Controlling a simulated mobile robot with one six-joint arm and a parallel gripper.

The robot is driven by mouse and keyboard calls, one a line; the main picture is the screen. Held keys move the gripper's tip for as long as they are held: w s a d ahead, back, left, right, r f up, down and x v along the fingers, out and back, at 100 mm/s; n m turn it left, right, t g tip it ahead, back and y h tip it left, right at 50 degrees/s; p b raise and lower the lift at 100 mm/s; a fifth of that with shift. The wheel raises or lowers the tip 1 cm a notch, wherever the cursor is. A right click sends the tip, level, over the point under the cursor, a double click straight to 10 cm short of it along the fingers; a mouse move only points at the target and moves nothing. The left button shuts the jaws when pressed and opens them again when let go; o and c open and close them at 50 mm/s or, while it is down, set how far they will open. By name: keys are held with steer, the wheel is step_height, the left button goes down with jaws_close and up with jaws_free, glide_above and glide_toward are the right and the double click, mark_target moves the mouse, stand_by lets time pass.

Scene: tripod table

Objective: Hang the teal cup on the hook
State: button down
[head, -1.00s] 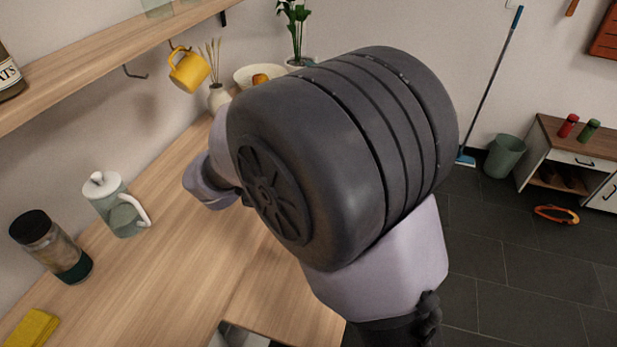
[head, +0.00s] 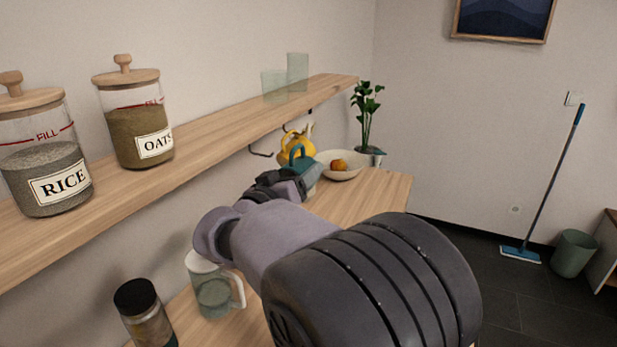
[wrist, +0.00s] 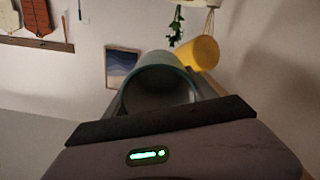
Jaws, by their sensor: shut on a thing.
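The teal cup (head: 308,172) is held at the end of my gripper (head: 288,183), in front of the wall below the shelf. In the wrist view the cup (wrist: 160,85) shows its round opening, beyond the dark gripper edge. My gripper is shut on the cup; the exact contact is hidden. An empty dark hook (head: 260,153) hangs under the shelf, left of the cup and apart from it. A yellow mug (head: 297,143) hangs on another hook, just behind the teal cup in the head view. The yellow mug also shows in the wrist view (wrist: 202,52).
The wooden shelf (head: 205,142) above carries rice (head: 45,165) and oats jars (head: 135,125) and clear glasses (head: 297,72).

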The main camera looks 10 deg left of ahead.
mark_target(284, 172)
steer(key=shift+w+a+f, duration=0.1)
steer(key=shift+w+a, duration=0.2)
steer(key=shift+a, duration=0.6)
steer(key=shift+w+a, duration=0.3)
steer(key=shift+a, duration=0.55)
steer(key=shift+w+a+p, duration=0.15)
steer(key=shift+a+p, duration=0.15)
steer(key=shift+p, duration=0.1)
steer(key=a, duration=0.1)
steer(key=w+a+f, duration=0.1)
steer(key=a, duration=0.1)
steer(key=shift+w+a+f+p, duration=0.15)
steer(key=shift+a+f+p, duration=0.15)
steer(key=shift+a, duration=0.1)
steer(key=shift+c, duration=1.1)
jaws_free()
